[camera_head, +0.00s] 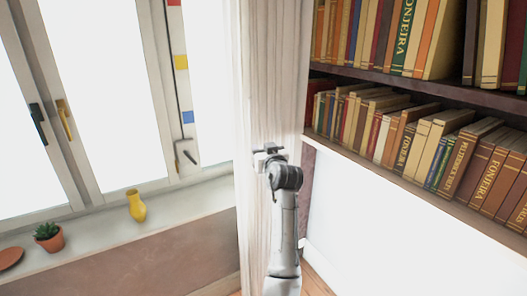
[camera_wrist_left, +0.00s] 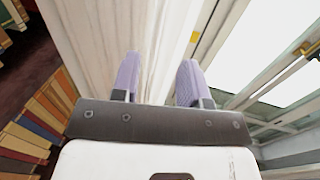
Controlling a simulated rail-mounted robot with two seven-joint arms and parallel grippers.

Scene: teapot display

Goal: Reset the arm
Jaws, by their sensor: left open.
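My left gripper (camera_head: 268,150) is raised in the middle of the head view, in front of a pale curtain or wooden panel. In the left wrist view its two purple-grey fingers (camera_wrist_left: 158,82) stand apart with nothing between them but the pale surface behind. Whether the fingertips touch that surface I cannot tell. No teapot shows in either view. My right gripper is not in either view.
A bookshelf (camera_head: 400,84) full of books stands to the right. To the left, a windowsill (camera_head: 95,228) holds a yellow vase (camera_head: 136,206), a potted succulent (camera_head: 48,237) and a terracotta saucer (camera_head: 9,258). The window (camera_head: 97,90) has a dark handle and a yellow one.

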